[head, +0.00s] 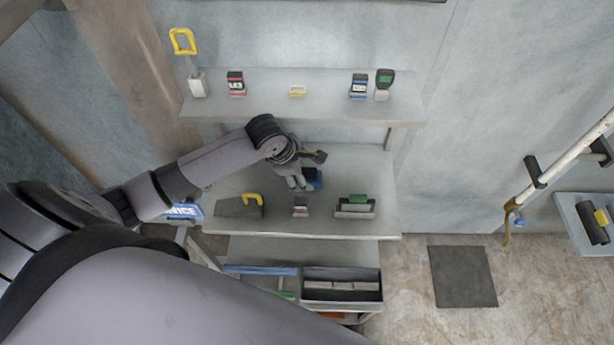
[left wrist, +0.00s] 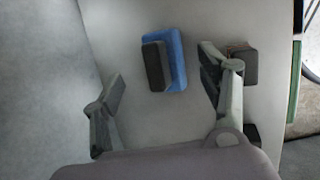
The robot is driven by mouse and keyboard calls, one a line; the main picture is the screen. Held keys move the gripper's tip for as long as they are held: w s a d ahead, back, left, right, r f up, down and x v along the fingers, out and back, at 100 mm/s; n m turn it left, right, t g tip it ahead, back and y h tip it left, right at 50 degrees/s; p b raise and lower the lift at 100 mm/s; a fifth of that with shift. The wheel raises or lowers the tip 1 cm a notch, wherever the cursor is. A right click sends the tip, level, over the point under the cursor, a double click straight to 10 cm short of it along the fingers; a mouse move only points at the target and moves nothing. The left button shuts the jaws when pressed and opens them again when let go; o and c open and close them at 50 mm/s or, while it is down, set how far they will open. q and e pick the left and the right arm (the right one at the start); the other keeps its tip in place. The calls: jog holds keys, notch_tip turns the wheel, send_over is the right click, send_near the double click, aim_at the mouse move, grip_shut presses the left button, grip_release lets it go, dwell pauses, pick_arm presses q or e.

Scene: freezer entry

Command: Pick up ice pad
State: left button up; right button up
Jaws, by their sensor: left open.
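A blue block with a dark pad on its face, which looks like the ice pad (left wrist: 176,62), lies on the middle shelf (head: 230,185). In the head view the ice pad (head: 318,180) is partly hidden by my left gripper (head: 302,182), which is over the shelf right beside it. In the left wrist view my left gripper (left wrist: 162,82) is open, with one finger on each side of the ice pad in the picture. No finger is seen touching it, and the height gap cannot be judged. My right gripper is out of view.
On the middle shelf's front stand a grey wedge with a yellow handle (head: 240,207), a small block (head: 300,207) and a green-topped holder (head: 355,206). Small items, including a yellow one (head: 297,92), line the upper shelf. A grey bin (head: 342,285) is below.

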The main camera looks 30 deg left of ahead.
aim_at(305, 175)
pick_arm(q)
jog(key=x, duration=0.4)
jog(key=shift+s+a+f, duration=0.2)
jog(key=shift+s+f, duration=0.05)
jog(key=shift+f, duration=0.1)
jog(key=shift+w+d+f, duration=0.1)
jog(key=shift+w+f, duration=0.1)
jog(key=shift+f, duration=0.2)
jog(key=shift+c, duration=1.4)
jog(key=c, duration=0.8)
jog(key=shift+c, duration=0.9)
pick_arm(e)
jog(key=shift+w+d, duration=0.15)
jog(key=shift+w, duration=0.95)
pick_arm(q)
jog(key=shift+r, duration=0.1)
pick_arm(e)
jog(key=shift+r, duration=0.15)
